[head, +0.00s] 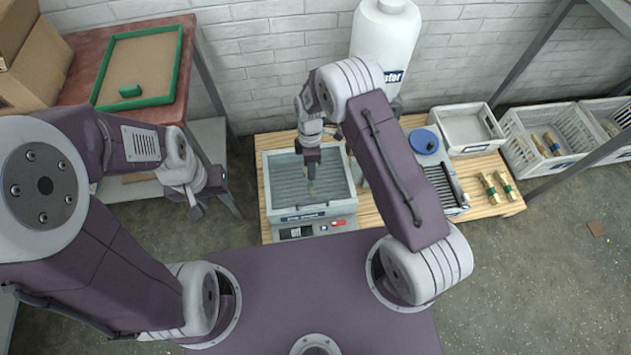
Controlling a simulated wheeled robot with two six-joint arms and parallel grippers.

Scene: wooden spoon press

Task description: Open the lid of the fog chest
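The fog chest appears to be the grey box (312,212) on the wooden pallet in the middle of the head view. It has a pale rim, a dark ribbed surface inside the rim, and a front panel with a small display and a red part. Whether a clear lid covers it I cannot tell. My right gripper (311,188) points down over the middle of the box; its fingers are small and close together, and contact is unclear. My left gripper (212,203) hangs left of the box, apart from it; its finger opening is unclear.
A wooden pallet (376,217) carries the box, a white tank (384,45), a device with a blue round top (425,141), a white bin (466,128) and brass pieces (489,188). White crates (540,140) stand right. A red table (75,40) with a green-framed board stands left.

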